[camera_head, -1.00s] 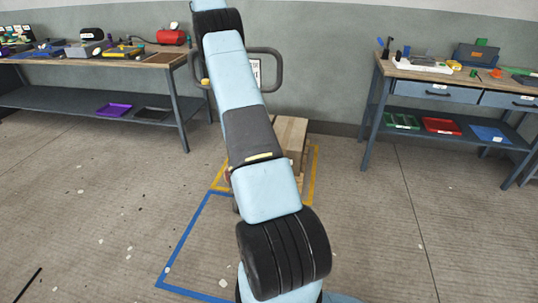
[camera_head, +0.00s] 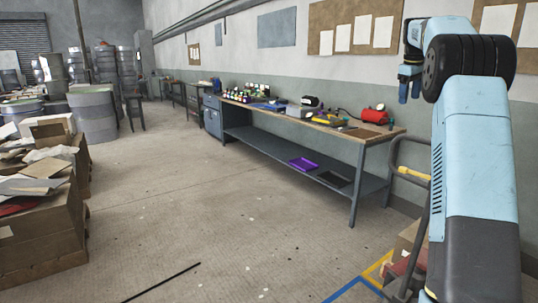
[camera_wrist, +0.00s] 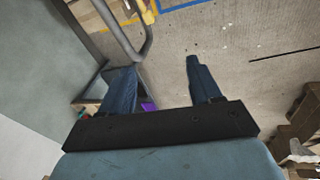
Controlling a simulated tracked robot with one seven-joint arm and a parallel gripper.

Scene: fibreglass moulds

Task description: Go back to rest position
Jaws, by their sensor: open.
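My gripper (camera_head: 409,95) hangs from the raised arm at the upper right of the head view, its blue fingers pointing down in front of the wall. In the wrist view my gripper (camera_wrist: 158,78) shows two blue fingers spread apart, with nothing between them but floor and a bit of purple behind. It is open and empty. My light blue and black arm fills the right side of the head view and hides what stands behind it.
A workbench (camera_head: 352,206) with tools and a red tank (camera_head: 373,117) stands along the wall. A purple tray (camera_head: 303,164) lies on its lower shelf. A cart handle (camera_head: 396,160) stands close beside my arm. Stacked boxes (camera_head: 40,240) are at left; the middle floor is clear.

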